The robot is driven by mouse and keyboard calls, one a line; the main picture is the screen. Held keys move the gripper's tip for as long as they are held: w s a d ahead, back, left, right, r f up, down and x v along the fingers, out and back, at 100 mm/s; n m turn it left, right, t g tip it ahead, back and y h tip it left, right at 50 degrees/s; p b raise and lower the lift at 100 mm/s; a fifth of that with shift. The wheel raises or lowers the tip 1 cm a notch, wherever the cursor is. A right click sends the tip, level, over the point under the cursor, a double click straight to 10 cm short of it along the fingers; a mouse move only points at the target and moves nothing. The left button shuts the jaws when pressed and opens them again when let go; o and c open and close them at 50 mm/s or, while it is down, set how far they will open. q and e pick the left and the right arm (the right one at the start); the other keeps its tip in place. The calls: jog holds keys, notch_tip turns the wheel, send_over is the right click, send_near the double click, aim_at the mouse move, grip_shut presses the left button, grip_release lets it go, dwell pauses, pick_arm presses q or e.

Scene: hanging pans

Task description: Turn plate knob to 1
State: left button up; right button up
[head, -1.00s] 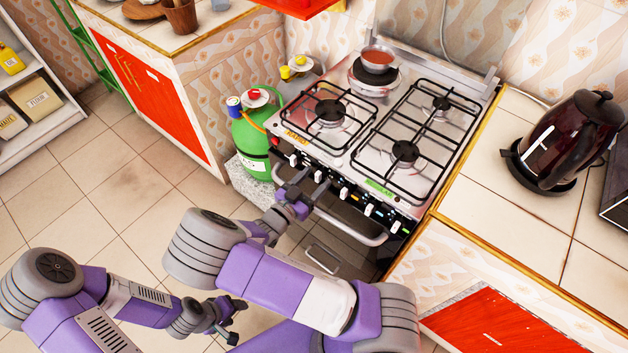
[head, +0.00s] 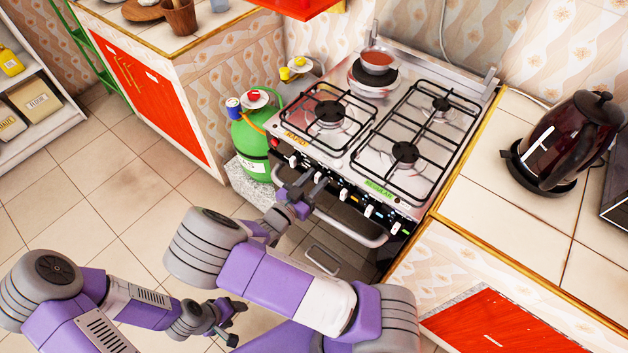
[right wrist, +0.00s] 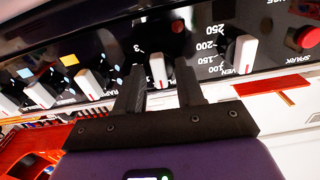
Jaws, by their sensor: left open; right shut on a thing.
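The stove's front panel carries a row of white knobs with red marks. One knob (right wrist: 158,70), with a printed 3 at its upper left, sits between the two dark fingers of my right gripper (right wrist: 160,84). It looks like the plate knob. My right gripper (head: 306,184) is shut on it, and its fingers partly cover the panel print, so I cannot read the exact setting. In the head view the fingers hide this knob. The round hot plate (head: 373,91) is at the stove's back left, with a pan (head: 377,61) on it. My left gripper (head: 236,322) is open and empty, low over the floor.
To the right of the held knob is the oven temperature knob (right wrist: 242,55), with a red spark button (right wrist: 309,37) beyond it. Other knobs (right wrist: 90,84) stand to the left. The oven handle (head: 350,229) runs below the panel. A green gas bottle (head: 250,140) stands left of the stove.

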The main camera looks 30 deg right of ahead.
jog(key=m+b, duration=0.1)
jog(key=m, duration=0.3)
jog(key=shift+f, duration=0.1)
jog(key=shift+s+m+b, duration=0.1)
jog(key=shift+m+b, duration=0.8)
jog(key=shift+m, duration=1.2)
jog(key=o, duration=1)
jog(key=p+v, duration=0.1)
jog(key=v, duration=0.6)
jog(key=shift+a+p, duration=0.25)
jog(key=shift+p, duration=0.15)
